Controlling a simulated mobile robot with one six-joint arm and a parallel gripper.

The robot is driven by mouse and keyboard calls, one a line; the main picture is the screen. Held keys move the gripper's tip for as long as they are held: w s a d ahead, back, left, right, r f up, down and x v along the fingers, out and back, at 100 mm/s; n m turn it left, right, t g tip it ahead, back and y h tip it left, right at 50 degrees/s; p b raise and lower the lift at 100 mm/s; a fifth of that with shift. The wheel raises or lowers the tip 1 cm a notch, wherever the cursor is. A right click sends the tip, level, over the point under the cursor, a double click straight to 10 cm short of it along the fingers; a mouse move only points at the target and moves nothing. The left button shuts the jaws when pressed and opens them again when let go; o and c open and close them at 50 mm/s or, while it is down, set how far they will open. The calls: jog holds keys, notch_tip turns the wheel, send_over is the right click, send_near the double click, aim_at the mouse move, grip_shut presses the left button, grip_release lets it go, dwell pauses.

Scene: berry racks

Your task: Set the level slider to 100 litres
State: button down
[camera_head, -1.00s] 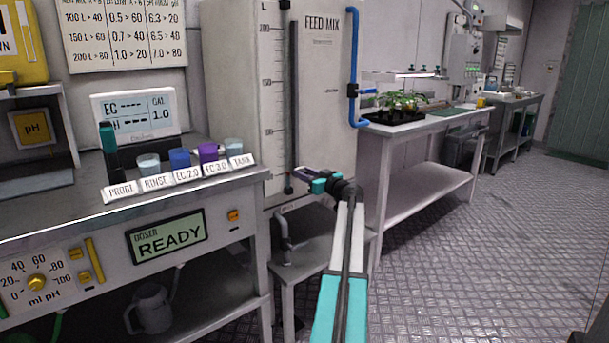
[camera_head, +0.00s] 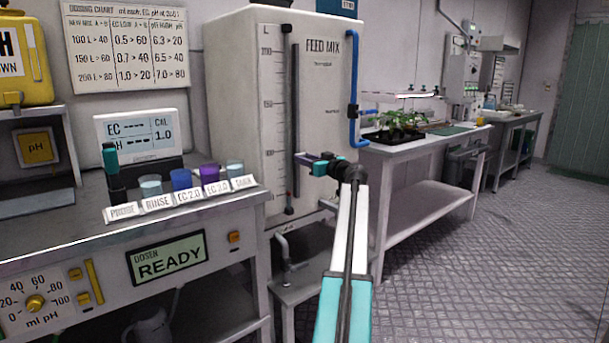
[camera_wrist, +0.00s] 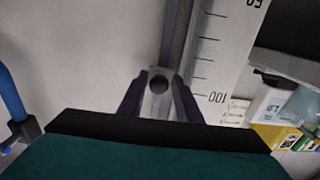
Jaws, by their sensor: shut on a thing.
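The feed mix tank (camera_head: 325,110) is white and has a printed litre scale (camera_head: 267,105) beside a dark vertical slider track (camera_head: 290,80). My gripper (camera_head: 304,159) is at the lower part of the track in the head view. In the wrist view, which sees the scale upside down, my gripper (camera_wrist: 160,95) is shut on the grey slider knob (camera_wrist: 158,82), which has a dark round centre. The 100 mark (camera_wrist: 217,97) is nearly level with the knob, slightly toward my palm. The exact reading cannot be told.
A dosing bench (camera_head: 215,211) with cups and a READY display (camera_head: 167,258) stands at the left. A blue pipe (camera_head: 353,75) runs down the tank's right side. A plant table (camera_head: 400,155) stands to the right; the floor there is clear.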

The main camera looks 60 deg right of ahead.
jog(key=shift+s+d+r, duration=0.1)
jog(key=shift+r, duration=0.75)
jog(key=shift+s+d+r, duration=0.1)
jog(key=shift+r, duration=0.75)
jog(key=c, duration=1.6)
grip_release()
jog(key=shift+o, duration=0.2)
jog(key=shift+w, duration=0.1)
jog(key=shift+a, duration=0.15)
jog(key=p+v, duration=0.2)
jog(key=v, duration=1.1)
jog(key=shift+s+p, duration=0.35)
jog(key=shift+s+a, duration=0.1)
jog(key=shift+s, duration=0.05)
